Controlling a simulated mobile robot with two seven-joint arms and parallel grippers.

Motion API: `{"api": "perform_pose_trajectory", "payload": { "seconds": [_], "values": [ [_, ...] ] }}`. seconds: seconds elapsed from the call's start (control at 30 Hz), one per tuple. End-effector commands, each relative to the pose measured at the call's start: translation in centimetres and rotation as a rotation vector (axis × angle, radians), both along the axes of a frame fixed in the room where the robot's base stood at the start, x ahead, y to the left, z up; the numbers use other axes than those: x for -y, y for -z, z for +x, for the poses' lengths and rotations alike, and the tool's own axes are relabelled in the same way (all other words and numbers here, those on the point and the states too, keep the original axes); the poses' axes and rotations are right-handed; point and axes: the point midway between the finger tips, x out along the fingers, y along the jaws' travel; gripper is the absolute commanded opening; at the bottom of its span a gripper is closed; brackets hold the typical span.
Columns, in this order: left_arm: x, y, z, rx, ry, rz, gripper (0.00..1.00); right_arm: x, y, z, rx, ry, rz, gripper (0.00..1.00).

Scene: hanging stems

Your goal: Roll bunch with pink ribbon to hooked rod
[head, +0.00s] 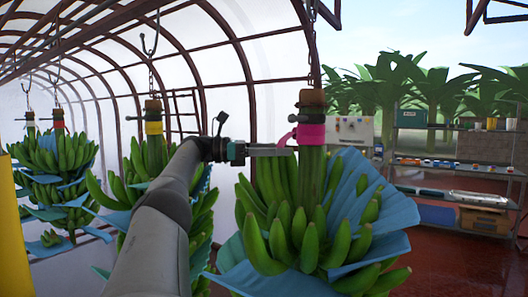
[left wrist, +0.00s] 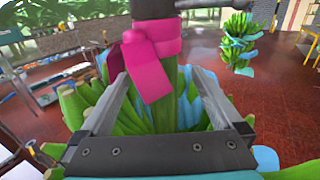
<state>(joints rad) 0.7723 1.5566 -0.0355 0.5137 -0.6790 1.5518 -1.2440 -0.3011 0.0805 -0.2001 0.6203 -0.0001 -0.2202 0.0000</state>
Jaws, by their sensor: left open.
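The bunch with the pink ribbon (head: 311,134) hangs by a chain at the centre of the head view, its thick green stem upright. Green bananas (head: 300,235) and blue sheets spread below the ribbon. My left gripper (head: 288,150) is open at the stem, just below the ribbon's level. In the left wrist view, the open fingers (left wrist: 158,78) stand on either side of the stem, and the pink ribbon (left wrist: 148,62) hangs partly between them. Contact cannot be told. A hook (head: 150,38) hangs above the yellow-ribbon bunch; I cannot tell which part is the hooked rod. My right gripper is not in view.
Bunches with a yellow ribbon (head: 153,128) and a red ribbon (head: 58,124) hang to the left. A shelf rack (head: 455,185) with boxes stands at the right. A yellow post (head: 12,225) is at the left edge. Red floor lies open before the rack.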

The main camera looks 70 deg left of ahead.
Motion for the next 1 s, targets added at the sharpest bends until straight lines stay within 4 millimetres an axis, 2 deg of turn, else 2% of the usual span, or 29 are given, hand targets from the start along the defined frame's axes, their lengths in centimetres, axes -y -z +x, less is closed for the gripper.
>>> {"api": "perform_pose_trajectory", "payload": {
  "seconds": [0.1, 0.33, 1.0],
  "values": [
    [-0.8, -0.4, -1.9, 0.000, -0.003, -0.003, 1.00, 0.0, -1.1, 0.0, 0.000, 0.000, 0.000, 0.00],
    [-1.4, -0.3, -3.4, -0.002, 0.000, -0.001, 1.00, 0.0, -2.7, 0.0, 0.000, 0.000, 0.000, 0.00],
    [-1.6, 0.0, -3.9, -0.001, 0.000, -0.001, 1.00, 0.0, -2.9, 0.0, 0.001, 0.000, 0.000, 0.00]
  ]
}}
